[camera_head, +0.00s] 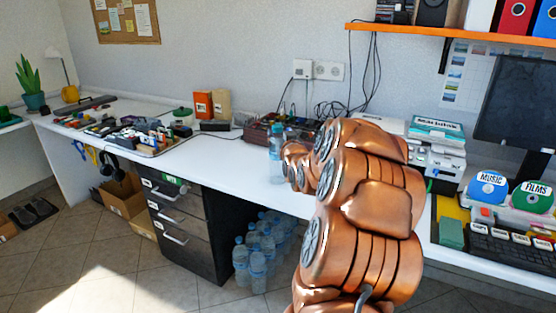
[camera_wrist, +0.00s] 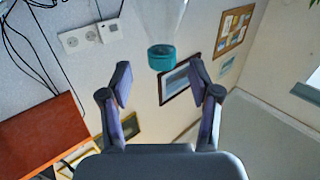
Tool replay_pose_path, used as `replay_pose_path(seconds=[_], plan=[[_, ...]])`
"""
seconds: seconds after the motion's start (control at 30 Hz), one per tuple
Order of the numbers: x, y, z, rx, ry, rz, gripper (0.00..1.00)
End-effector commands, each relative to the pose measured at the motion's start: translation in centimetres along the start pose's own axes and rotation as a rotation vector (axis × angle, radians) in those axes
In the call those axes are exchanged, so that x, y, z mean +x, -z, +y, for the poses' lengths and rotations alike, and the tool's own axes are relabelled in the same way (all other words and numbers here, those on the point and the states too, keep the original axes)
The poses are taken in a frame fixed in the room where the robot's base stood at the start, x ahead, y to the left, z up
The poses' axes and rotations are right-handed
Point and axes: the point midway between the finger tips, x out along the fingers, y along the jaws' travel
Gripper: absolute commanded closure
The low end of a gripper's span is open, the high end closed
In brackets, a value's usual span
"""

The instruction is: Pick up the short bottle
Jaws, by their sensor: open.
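A clear bottle with a teal cap (camera_head: 277,160) stands upright on the white desk, beside the end of my copper arm. In the wrist view its teal cap and see-through body (camera_wrist: 161,57) show upside down, just beyond my fingertips and roughly between their lines. My gripper (camera_wrist: 160,72) is open and empty, with a visible gap between each finger and the cap. In the head view my arm hides the gripper, so I cannot tell its exact distance from the bottle there.
Several more bottles (camera_head: 257,262) stand on the floor under the desk (camera_head: 225,160). A dark red box (camera_head: 262,130) with cables is behind the desk bottle. An orange shelf (camera_head: 450,33) hangs above right. The desk left of the bottle is clear.

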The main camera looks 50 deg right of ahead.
Motion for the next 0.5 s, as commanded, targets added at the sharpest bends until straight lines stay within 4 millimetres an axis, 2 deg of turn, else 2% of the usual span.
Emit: replay_pose_path(seconds=[0.17, 0.5], plan=[[1.0, 0.1, -0.1, 0.001, 0.001, -0.003, 0.38], [4.7, 0.7, -0.3, 0.0, 0.0, 0.001, 0.38]])
